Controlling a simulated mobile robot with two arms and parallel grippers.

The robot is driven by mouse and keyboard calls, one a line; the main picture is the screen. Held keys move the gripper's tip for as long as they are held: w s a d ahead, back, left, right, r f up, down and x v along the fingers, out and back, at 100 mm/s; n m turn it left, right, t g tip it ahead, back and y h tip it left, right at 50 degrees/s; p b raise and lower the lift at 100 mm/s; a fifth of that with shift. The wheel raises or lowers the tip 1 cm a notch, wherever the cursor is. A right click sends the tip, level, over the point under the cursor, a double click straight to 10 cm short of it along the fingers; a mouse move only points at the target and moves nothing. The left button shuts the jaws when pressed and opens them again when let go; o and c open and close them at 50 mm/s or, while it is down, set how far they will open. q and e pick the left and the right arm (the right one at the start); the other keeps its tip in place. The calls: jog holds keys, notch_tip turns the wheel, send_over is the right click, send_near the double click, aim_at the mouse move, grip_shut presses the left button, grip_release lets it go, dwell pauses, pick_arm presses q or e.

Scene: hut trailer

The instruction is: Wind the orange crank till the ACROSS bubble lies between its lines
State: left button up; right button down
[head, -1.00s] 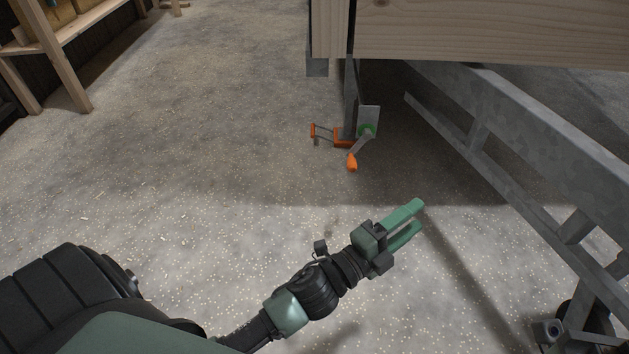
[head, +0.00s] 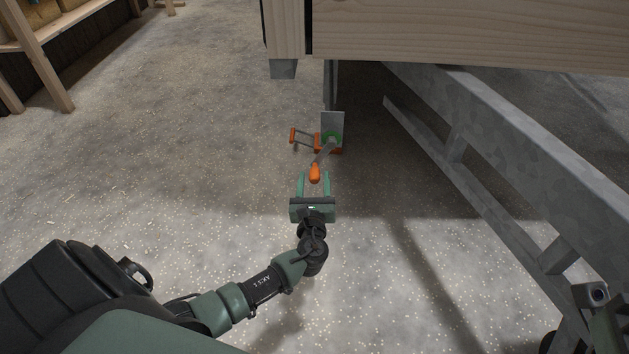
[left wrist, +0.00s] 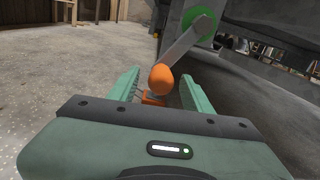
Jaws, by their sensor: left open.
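The orange crank handle (head: 314,173) hangs low on a grey crank arm (head: 324,152), which joins a green hub (head: 332,137) on a grey plate under the trailer. My left gripper (head: 314,177) is open, with its two green fingers pointing at the handle. In the left wrist view the orange handle (left wrist: 163,80) shows between the fingers, at about tip height, and the green hub (left wrist: 205,27) is above right. I cannot tell how far the handle reaches in between the fingers. The ACROSS bubble is not in view.
A second orange handle (head: 293,136) sticks out left of the plate. The wooden trailer wall (head: 450,35) hangs above, and a galvanised frame rail (head: 480,140) runs down the right. A wooden shelf (head: 40,50) stands far left. The floor at left is clear.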

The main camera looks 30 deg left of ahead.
pick_arm(q)
jog(key=shift+w+a, duration=0.3)
jog(key=shift+w, duration=0.25)
grip_shut()
dwell(1.1)
